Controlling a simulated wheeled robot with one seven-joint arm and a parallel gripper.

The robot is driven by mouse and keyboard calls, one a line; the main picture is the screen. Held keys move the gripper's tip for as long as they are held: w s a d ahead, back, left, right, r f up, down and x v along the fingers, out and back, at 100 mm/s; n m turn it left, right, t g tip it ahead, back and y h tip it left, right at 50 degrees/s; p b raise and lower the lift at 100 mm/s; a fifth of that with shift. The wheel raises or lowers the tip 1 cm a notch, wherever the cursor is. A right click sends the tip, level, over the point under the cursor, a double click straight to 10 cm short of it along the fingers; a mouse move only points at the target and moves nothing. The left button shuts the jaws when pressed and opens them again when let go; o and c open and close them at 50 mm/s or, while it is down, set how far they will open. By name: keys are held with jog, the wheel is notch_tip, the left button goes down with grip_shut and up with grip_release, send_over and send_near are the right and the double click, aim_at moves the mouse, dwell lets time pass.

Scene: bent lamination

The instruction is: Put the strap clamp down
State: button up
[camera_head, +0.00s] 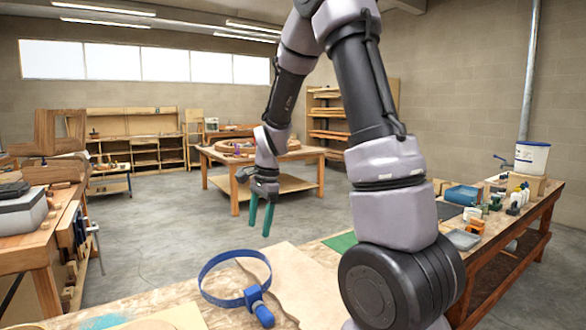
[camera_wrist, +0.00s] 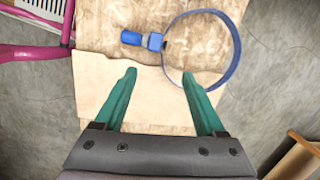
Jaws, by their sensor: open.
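The strap clamp is a blue band loop (camera_head: 205,272) with a blue buckle and handle, lying on the workbench in the head view. In the wrist view its band (camera_wrist: 236,50) curves at the upper right, and its blue handle (camera_wrist: 131,38) is at the upper middle. My gripper (camera_head: 261,228) has two green fingers, pointing down above and behind the clamp in the head view. In the wrist view my gripper (camera_wrist: 160,90) is open with nothing between its fingers. The clamp lies beyond the fingertips, apart from them as far as I can tell.
The clamp lies partly on a pale, ragged-edged sheet (camera_head: 310,285) on the bench. A green mat (camera_head: 340,242) lies behind it. Bottles, a blue tray (camera_head: 462,195) and a grey tray (camera_head: 464,239) stand at the right. A wooden table (camera_head: 225,155) stands farther back, with open floor before it.

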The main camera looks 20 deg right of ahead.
jog(key=s+d+r+n+t, duration=0.2)
jog(key=s+r+n, duration=0.3)
jog(key=s+r, duration=0.4)
jog(key=s+d+r+n+t, duration=0.1)
jog(key=s+r+n+t, duration=0.3)
jog(key=s+r, duration=0.6)
notch_tip(320, 180, up, 3)
jog(key=shift+s+d+f+n+t, duration=0.15)
jog(key=shift+d+n+t, duration=0.2)
jog(key=shift+n, duration=0.25)
